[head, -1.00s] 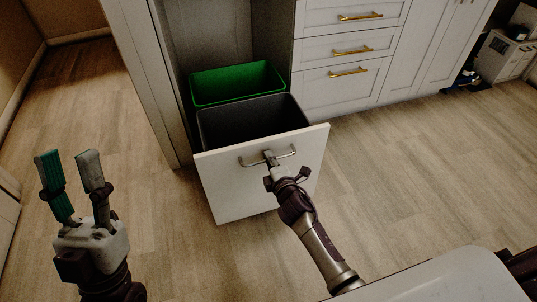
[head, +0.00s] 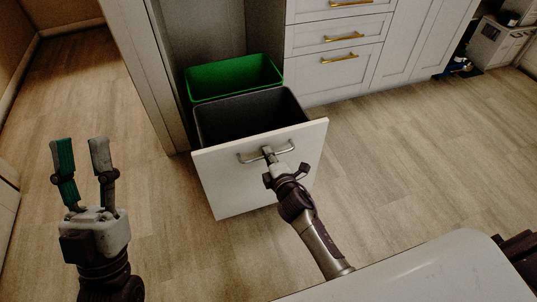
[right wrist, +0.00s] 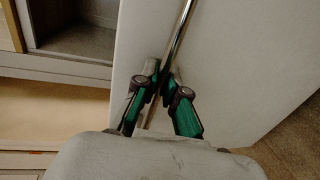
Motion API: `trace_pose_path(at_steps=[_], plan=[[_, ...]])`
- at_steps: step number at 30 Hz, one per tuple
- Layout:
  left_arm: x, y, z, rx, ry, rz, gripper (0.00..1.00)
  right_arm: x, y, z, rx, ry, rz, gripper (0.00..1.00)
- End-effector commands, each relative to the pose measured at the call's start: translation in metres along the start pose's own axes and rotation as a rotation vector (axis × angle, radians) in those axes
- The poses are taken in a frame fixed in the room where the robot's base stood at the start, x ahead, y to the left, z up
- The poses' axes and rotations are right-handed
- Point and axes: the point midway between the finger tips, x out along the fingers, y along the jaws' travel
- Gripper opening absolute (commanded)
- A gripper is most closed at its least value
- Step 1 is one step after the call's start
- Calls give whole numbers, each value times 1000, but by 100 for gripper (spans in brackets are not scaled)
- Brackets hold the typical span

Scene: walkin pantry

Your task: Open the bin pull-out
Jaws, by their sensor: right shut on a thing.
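The bin pull-out has a white front panel (head: 262,178) and stands out from its cabinet opening, with a dark grey bin (head: 250,115) and a green bin (head: 234,78) behind it. Its silver bar handle (head: 247,159) runs across the upper front, and it also shows in the right wrist view (right wrist: 183,32). My right gripper (head: 268,155) is shut on the handle near its middle. In the right wrist view its green-padded fingers (right wrist: 165,90) are on either side of the bar. My left gripper (head: 82,165) is open and empty, raised over the floor at the left.
White drawers with brass handles (head: 340,58) stand to the right of the pull-out. A white cabinet panel (head: 150,75) borders it on the left. Wooden floor (head: 410,160) is clear in front and to the right. A white surface (head: 420,275) fills the lower right.

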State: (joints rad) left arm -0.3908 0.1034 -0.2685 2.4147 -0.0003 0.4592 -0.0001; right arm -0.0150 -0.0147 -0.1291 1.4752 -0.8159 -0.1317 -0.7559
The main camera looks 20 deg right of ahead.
Motion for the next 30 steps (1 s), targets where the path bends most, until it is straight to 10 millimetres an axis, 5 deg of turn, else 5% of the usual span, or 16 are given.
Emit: trace_pose_path(at_steps=[5, 17, 30], plan=[[0, 0, 0, 0, 0, 0, 40, 0, -1, 1, 0, -1, -2, 36], [0, 0, 1, 1, -2, 0, 40, -8, -1, 0, -1, 0, 0, 36], [0, 0, 0, 0, 0, 0, 40, -94, -1, 0, -1, -1, -3, 36]])
